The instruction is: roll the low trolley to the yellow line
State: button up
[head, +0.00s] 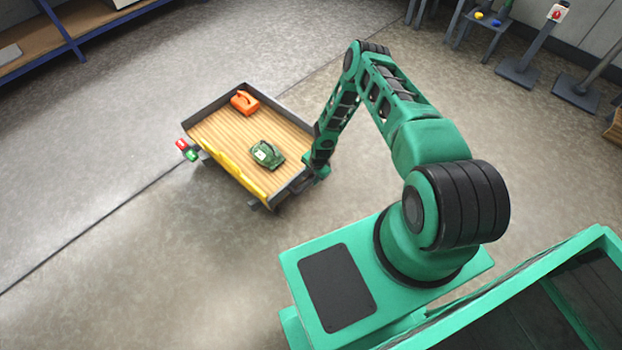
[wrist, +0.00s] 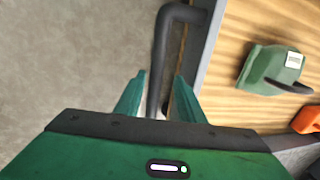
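The low trolley (head: 222,137) stands on the floor left of centre in the head view. It has a wooden deck, a dark rim and a yellow strip along its near-left side. My gripper (head: 317,172) is at the trolley's right end, partly hidden by my arm. In the wrist view, a dark bent handle bar (wrist: 162,65) runs between the two green fingers of my gripper (wrist: 159,88). Narrow gaps show between the bar and the fingers, so the gripper looks open around it. No yellow line shows on the floor.
An orange item (head: 245,102) and a green item (head: 267,154) lie on the deck. Red and green pieces (head: 186,150) show at its left corner. Shelving (head: 75,30) stands at back left, sign stands (head: 520,68) at back right.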

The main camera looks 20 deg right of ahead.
notch_tip(320, 180, up, 10)
jog(key=s, duration=0.1)
jog(key=shift+s+d+r, duration=0.2)
jog(key=shift+s+d, duration=0.1)
jog(key=shift+d, duration=0.1)
dwell(0.5)
